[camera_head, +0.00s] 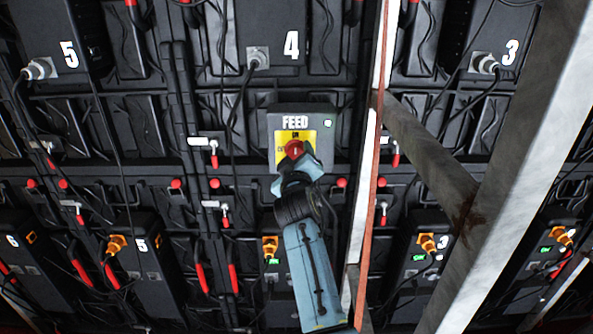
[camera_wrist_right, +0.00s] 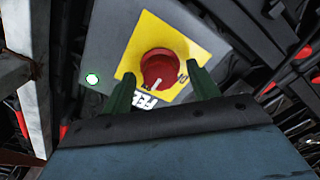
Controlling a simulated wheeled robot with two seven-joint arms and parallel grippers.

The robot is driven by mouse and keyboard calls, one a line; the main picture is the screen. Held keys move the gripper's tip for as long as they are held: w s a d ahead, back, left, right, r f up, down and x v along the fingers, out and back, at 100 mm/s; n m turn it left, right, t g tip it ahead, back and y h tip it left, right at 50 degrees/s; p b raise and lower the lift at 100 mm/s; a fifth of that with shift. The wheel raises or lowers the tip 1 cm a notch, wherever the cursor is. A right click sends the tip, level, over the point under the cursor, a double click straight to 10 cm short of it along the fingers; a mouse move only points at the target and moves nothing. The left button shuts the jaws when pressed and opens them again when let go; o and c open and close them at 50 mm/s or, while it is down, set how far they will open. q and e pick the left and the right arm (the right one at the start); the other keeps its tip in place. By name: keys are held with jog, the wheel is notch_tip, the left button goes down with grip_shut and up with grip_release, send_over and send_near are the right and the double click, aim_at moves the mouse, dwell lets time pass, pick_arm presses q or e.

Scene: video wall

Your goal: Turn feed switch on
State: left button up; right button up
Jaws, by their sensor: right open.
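The feed switch is a red rotary knob (camera_head: 294,149) on a yellow plate (camera_head: 283,158), set on a grey box marked FEED (camera_head: 318,109). The word ON shows above the knob. A small light (camera_head: 328,123) on the box glows pale green. My right gripper (camera_head: 296,166) is at the knob from below and hides part of the plate. In the right wrist view the red knob (camera_wrist_right: 163,68) has a white pointer mark. The open green fingers (camera_wrist_right: 164,88) stand on either side of its near edge; I cannot tell if they touch it. My left gripper is not in view.
A metal post (camera_head: 368,180) stands right of the switch, and a broad diagonal beam (camera_head: 520,150) crosses further right. Black panels with cables, red handles and orange connectors (camera_head: 117,244) fill the wall. Numbered boxes (camera_head: 270,30) sit above.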

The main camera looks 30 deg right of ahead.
jog(key=v, duration=1.1)
jog(key=a+f+n+g+y, duration=0.1)
jog(key=a+f+y, duration=0.25)
jog(key=f, duration=0.75)
jog(key=a+f+n+g+y, duration=0.15)
jog(key=a+f, duration=0.25)
jog(key=f, duration=0.6)
jog(key=s+a+f+g+y, duration=0.1)
jog(key=s+f+g+y, duration=0.1)
jog(key=s+f, duration=0.65)
jog(key=s+a+f+g+y, duration=0.1)
jog(key=s+a+f+g, duration=0.15)
jog(key=f, duration=1.05)
jog(key=s+d+f+m+g, duration=0.1)
jog(key=s+d+f+g, duration=0.1)
jog(key=s+f, duration=0.6)
jog(key=s+d+f+m+g, duration=0.1)
jog(key=s+d+f+g, duration=0.1)
jog(key=s+f, duration=0.7)
jog(key=s+d+f+m+g, duration=0.1)
jog(key=s+d+g, duration=0.1)
jog(key=s, duration=0.8)
jog(key=s+d+f+g+b, duration=0.1)
jog(key=s+d, duration=0.3)
jog(key=s, duration=0.7)
jog(key=shift+s+d+f+m+g, duration=0.2)
jog(key=shift+d+f+m+g, duration=0.15)
jog(key=shift+f+g, duration=0.35)
